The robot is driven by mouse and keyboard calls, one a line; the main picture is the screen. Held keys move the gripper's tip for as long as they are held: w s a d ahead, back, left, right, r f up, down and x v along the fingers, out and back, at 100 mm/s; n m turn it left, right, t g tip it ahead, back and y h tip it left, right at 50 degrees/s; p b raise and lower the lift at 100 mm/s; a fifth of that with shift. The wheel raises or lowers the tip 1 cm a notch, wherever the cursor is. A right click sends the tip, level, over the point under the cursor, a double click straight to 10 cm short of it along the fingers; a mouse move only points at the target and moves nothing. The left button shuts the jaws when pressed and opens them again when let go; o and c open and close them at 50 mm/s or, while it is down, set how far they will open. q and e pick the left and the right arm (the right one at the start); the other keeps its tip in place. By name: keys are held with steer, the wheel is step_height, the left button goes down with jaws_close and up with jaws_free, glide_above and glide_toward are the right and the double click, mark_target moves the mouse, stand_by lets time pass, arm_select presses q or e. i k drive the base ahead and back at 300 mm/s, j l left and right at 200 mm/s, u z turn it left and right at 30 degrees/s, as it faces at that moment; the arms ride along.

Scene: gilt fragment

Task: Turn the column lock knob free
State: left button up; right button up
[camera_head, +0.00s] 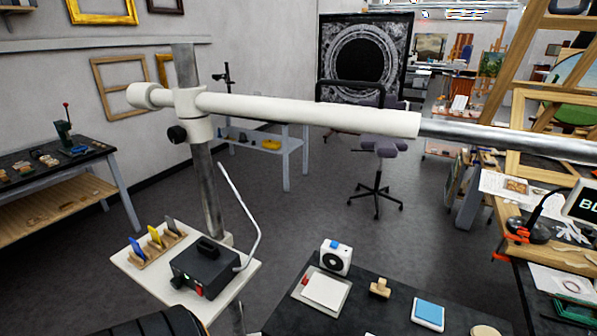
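The column lock knob (177,134) is a small black round knob. It sticks out to the left of the white collar (196,116) on the upright metal column (206,190). A long white horizontal boom (310,112) passes through the collar and carries a bare metal rod (500,137) at its right end. Nothing touches the knob. Whether it is tight or loose cannot be seen. Neither of my grippers is in view.
A small white table (135,270) below the column holds a black box (205,265) with a bent white tube. A dark table (375,310) with small items stands at the front. A workbench (60,160) stands left. Open floor lies between.

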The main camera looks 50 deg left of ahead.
mark_target(177, 136)
steer(key=u, duration=2.25)
